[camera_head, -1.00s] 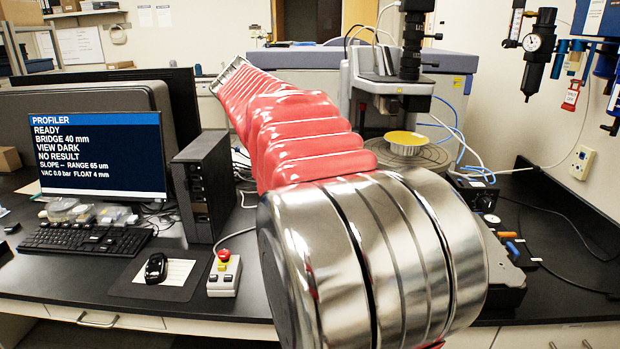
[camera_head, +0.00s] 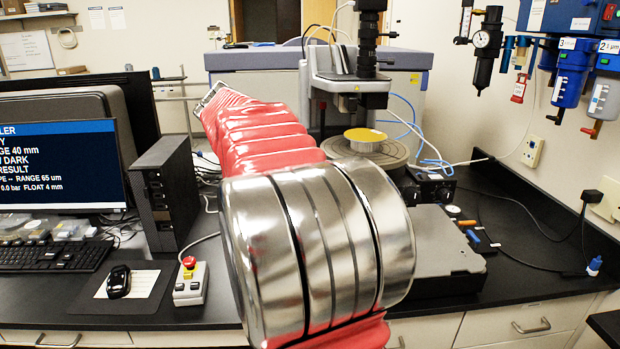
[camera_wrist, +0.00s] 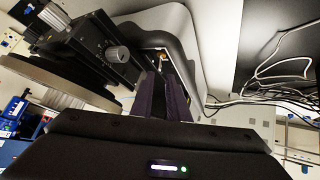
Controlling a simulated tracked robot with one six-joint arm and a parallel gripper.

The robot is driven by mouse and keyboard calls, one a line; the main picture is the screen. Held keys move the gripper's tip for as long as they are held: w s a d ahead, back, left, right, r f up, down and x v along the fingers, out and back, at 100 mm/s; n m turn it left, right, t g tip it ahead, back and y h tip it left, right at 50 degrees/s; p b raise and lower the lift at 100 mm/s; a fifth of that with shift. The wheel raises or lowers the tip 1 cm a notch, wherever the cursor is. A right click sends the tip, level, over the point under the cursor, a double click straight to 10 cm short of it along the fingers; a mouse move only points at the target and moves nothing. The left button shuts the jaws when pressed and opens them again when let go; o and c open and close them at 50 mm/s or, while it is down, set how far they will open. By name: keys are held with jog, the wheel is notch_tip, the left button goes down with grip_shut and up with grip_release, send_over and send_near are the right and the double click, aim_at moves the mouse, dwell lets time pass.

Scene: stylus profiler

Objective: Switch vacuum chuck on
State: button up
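The profiler's round stage (camera_head: 393,151) carries a yellow disc (camera_head: 365,135), under the dark vertical head (camera_head: 368,40). A small black control box (camera_head: 428,187) with a knob stands in front of the stage at its right; its markings are too small to read. The monitor (camera_head: 62,165) is cut off at the left and reads "0.0 bar FLOAT 4 mm" on its bottom line. My gripper is hidden in the head view. In the wrist view, its dark fingers (camera_wrist: 166,95) show above the black body; their gap is unclear. A dark box with a grey knob (camera_wrist: 117,54) is at upper left.
A red-button box (camera_head: 190,283) and mouse (camera_head: 118,281) are at left. Blue filters (camera_head: 570,80) hang on the right wall. The right bench (camera_head: 540,255) is mostly clear.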

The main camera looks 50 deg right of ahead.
jog(key=x, duration=0.7)
jog(key=shift+d+f, duration=0.15)
jog(key=shift+f, duration=0.05)
jog(key=shift+c, duration=0.4)
grip_shut()
